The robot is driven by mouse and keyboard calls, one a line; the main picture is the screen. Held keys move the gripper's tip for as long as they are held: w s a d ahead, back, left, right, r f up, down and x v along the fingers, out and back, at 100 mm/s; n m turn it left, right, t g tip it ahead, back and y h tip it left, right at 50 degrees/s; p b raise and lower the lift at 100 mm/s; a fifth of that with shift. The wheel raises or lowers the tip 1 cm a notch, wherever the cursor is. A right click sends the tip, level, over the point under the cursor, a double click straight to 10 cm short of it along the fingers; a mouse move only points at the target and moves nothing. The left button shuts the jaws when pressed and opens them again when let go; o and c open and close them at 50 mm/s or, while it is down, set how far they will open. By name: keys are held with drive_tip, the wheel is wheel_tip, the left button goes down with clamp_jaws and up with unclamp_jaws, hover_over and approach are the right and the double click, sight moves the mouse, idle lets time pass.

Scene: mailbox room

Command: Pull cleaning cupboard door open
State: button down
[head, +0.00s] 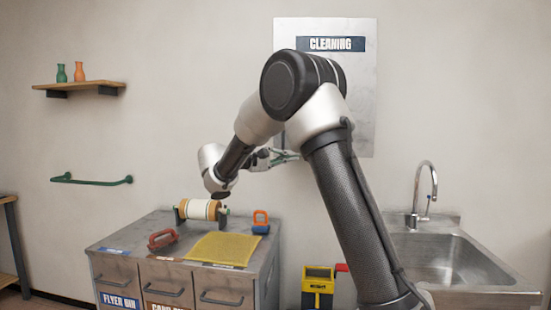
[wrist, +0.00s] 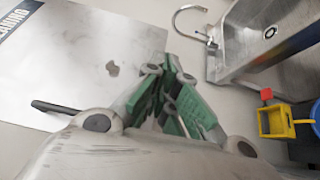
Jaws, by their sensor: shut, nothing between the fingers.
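The cleaning cupboard door (head: 360,110) is a pale grey panel on the back wall with a blue "CLEANING" label (head: 331,44). It looks flush with the wall, and my arm covers part of it. In the wrist view the door (wrist: 90,55) fills the upper left, with a dark bar handle (wrist: 55,107) near its lower edge. My gripper (head: 296,155) is by the door's lower left in the head view. In the wrist view its green fingers (wrist: 171,68) are shut and empty, to the right of the handle and apart from it in the picture.
A grey drawer cabinet (head: 130,262) stands below left with a roll (head: 200,209), a yellow mat (head: 224,248) and small tools on top. A steel sink (head: 445,262) is at the right. A yellow bucket (head: 318,285) stands between them. A shelf (head: 80,85) and green rail (head: 92,181) are on the left wall.

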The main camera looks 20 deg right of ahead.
drive_tip(key=shift+s+d, duration=1.8)
drive_tip(key=shift+s, duration=0.1)
idle(0.3)
